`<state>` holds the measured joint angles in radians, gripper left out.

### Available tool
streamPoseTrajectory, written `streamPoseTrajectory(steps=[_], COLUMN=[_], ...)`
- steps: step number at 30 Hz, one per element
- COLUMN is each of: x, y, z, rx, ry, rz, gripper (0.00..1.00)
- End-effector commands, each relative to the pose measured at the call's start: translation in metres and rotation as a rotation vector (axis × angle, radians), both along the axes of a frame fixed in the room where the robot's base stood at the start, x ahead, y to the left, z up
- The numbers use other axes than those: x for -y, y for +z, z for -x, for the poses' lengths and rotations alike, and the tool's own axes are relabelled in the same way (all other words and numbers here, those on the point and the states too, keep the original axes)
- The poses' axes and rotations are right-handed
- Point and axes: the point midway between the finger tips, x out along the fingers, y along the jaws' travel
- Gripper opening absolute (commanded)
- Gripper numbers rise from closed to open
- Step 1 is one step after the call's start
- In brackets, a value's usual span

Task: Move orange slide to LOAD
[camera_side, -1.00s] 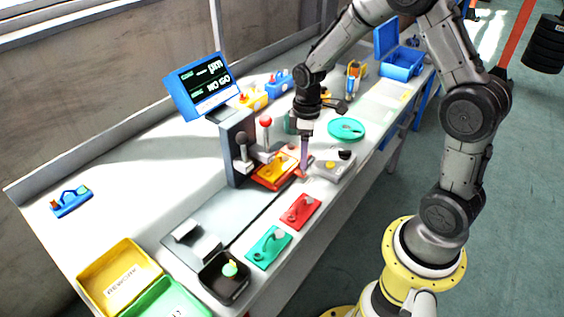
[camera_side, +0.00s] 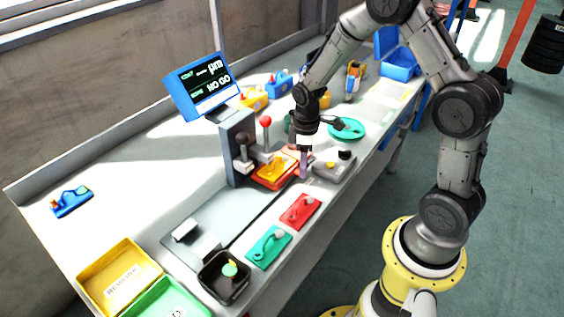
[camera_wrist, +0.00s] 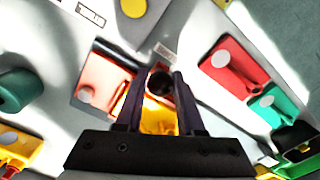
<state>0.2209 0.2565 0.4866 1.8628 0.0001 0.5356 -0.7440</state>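The orange slide (camera_side: 262,181) sits in the gauge fixture at the middle of the bench, with a yellow part (camera_side: 271,169) on it. My gripper (camera_side: 304,175) points down at the slide's right end. In the wrist view my gripper's two dark fingers (camera_wrist: 160,85) stand apart, one on each side of a dark round knob (camera_wrist: 160,80). The yellow part (camera_wrist: 158,122) shows between them, nearer the palm. I cannot tell whether the fingers touch the knob. Small printed labels are too blurred to read surely.
The fixture's red-knobbed lever (camera_side: 266,121) and dark-knobbed lever (camera_side: 241,139) stand close left of my gripper. A grey block (camera_side: 334,166) lies just right. Red (camera_side: 300,211) and green (camera_side: 268,247) plates lie in front.

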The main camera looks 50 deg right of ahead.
Motion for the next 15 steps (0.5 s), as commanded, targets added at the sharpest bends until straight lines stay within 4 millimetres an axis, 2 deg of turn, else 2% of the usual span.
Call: streamPoseTrajectory(steps=[1,4,5,8,15], x=[0.000,0.000,0.000,-0.003,-0.033], y=[0.000,0.000,0.000,0.000,0.000], z=[0.000,0.000,0.000,0.000,0.000], rx=[0.000,0.000,0.000,0.000,0.000], ry=[0.000,0.000,0.000,0.002,0.006], rz=[0.000,0.000,0.000,0.000,0.000], gripper=[0.27,0.09,0.06,0.06,0.06])
